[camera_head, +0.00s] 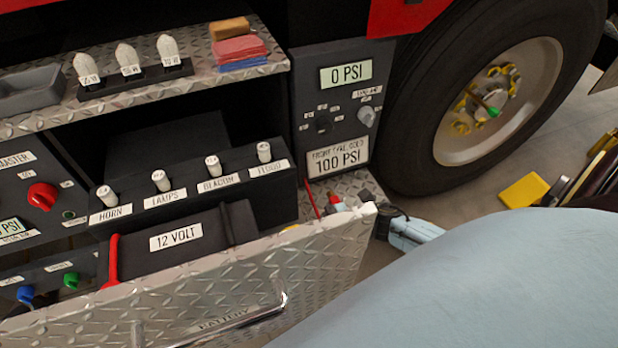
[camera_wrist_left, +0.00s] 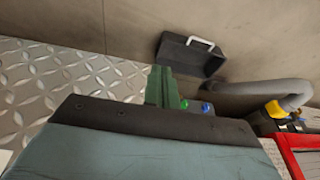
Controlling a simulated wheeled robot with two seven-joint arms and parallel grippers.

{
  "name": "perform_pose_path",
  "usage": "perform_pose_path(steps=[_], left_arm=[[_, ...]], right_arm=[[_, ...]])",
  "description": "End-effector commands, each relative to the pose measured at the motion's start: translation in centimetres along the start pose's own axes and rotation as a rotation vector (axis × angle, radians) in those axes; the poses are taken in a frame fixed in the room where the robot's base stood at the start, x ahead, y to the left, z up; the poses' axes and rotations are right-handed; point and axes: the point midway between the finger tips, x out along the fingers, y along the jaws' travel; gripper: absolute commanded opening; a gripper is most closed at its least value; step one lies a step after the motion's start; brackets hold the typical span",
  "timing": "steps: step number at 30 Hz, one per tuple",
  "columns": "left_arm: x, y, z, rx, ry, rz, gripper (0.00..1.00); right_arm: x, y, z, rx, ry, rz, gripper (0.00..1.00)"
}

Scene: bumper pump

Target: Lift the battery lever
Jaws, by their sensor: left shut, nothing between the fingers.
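In the head view a dark battery box (camera_head: 180,242) labelled 12 VOLT sits behind a tilted diamond-plate panel (camera_head: 215,284) marked BATTERY, which has a metal bar handle. An upright red lever-like bar (camera_head: 112,262) stands at the box's left side; I cannot tell for certain that it is the battery lever. My left gripper (camera_wrist_left: 160,86) shows in its wrist view with its green fingers shut and empty, clear of the lever. A dark and light-blue part of mine (camera_head: 415,235) is beside the panel's right end, partly hidden. My right gripper cannot be made out.
Several labelled switches (camera_head: 212,170) stand above the battery box. A gauge panel (camera_head: 340,100) and large wheel (camera_head: 500,90) are to the right. My light-blue arm covers the lower right. The left wrist view shows a black tray (camera_wrist_left: 190,56) and grey hose (camera_wrist_left: 260,88).

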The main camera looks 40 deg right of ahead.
Motion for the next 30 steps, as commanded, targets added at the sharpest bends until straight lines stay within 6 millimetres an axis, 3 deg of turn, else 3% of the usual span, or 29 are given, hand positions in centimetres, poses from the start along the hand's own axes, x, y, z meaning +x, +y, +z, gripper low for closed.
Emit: perform_pose_path(steps=[13, 18, 30], left_arm=[[0.1, 0.0, 0.0, 0.000, 0.001, 0.000, 0.00], [2.0, -0.7, 0.5, 0.006, -0.016, -0.013, 0.00], [3.7, -1.2, 1.3, 0.009, -0.029, -0.021, 0.00]], right_arm=[[0.0, 0.0, 0.2, 0.000, 0.013, 0.000, 0.00], [0.0, 0.0, 0.6, -0.001, 0.041, 0.002, 0.00], [0.1, 0.0, 1.0, 0.000, 0.074, 0.001, 0.00]])
